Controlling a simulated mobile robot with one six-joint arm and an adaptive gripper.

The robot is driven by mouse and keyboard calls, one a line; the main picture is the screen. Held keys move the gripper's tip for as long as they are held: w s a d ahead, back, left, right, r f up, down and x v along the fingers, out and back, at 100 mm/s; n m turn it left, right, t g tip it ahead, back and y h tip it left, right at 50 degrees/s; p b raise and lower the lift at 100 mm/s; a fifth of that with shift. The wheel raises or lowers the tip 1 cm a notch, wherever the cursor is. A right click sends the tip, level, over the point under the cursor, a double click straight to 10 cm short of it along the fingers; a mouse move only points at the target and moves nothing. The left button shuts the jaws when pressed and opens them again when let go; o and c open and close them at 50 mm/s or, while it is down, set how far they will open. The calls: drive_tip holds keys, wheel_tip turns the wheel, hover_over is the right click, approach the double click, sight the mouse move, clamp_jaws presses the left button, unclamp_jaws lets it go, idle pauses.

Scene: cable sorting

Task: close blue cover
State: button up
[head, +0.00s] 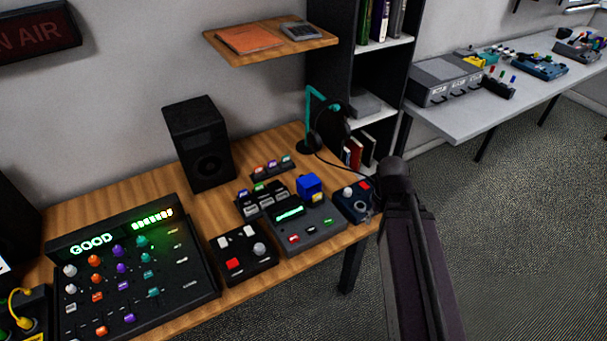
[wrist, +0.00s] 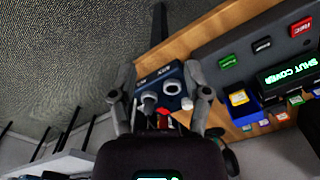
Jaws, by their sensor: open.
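The blue cover (head: 311,186) stands raised at the back right corner of a grey console (head: 310,236), with a bit of yellow beside it. In the wrist view the blue cover (wrist: 240,114) is right of my gripper, around a yellow button (wrist: 239,97). The console's screen (wrist: 287,73) reads "SHUT COVER". My gripper (wrist: 160,72) is open, its fingers on either side of a small dark blue box (wrist: 170,80) in the picture; I cannot tell if they touch it. In the head view my dark arm hides the gripper.
The dark blue box (head: 352,203) sits at the table's right end, right of the console. A black box with a red button (head: 242,251) is left of the console. A headphone stand (head: 309,120) and a speaker (head: 200,143) are behind. The floor to the right is clear.

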drive_tip(key=w+a+r+n+p, duration=0.3)
drive_tip(key=w+a, duration=0.8)
drive_tip(key=w, duration=0.4)
drive_tip(key=n+p, duration=0.2)
drive_tip(key=n, duration=0.2)
approach(307, 185)
drive_tip(key=w+a+r, duration=0.2)
drive_tip(key=w, duration=0.4)
drive_tip(key=shift+w+a+r, duration=0.15)
drive_tip(key=shift+r, duration=0.05)
drive_tip(key=shift+f, duration=0.1)
wheel_tip(307, 185, down, 14)
drive_tip(key=b, duration=1.3)
drive_tip(key=shift+r+b, duration=0.2)
drive_tip(key=shift+b, duration=0.15)
